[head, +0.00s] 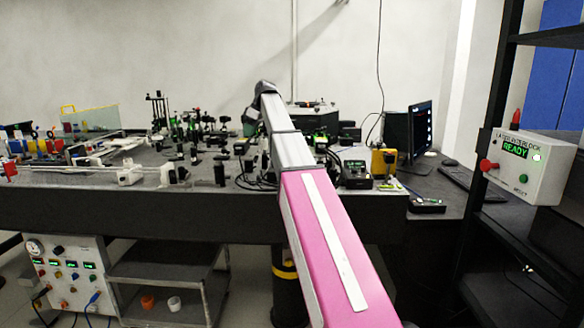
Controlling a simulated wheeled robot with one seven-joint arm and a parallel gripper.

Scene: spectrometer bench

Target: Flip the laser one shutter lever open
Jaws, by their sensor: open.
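My arm reaches from the lower right up over the optical bench (140,208) and bends down at its far end. I cannot make out my gripper's fingers there; they are hidden behind the arm or lost among the dark optics. I cannot pick out the laser one shutter lever, nor tell its position. Several dark boxes and mounts crowd the bench around the arm's far end. A small dark unit with a lit green display (355,166) stands right of the arm, beside a yellow block (383,161).
A laser interlock box (530,168) showing READY hangs on the dark rack at right. A monitor (420,130) and keyboard (470,182) are on the right. A cart (168,262) and control panel (72,268) stand below the bench. Small optics crowd the bench's left half.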

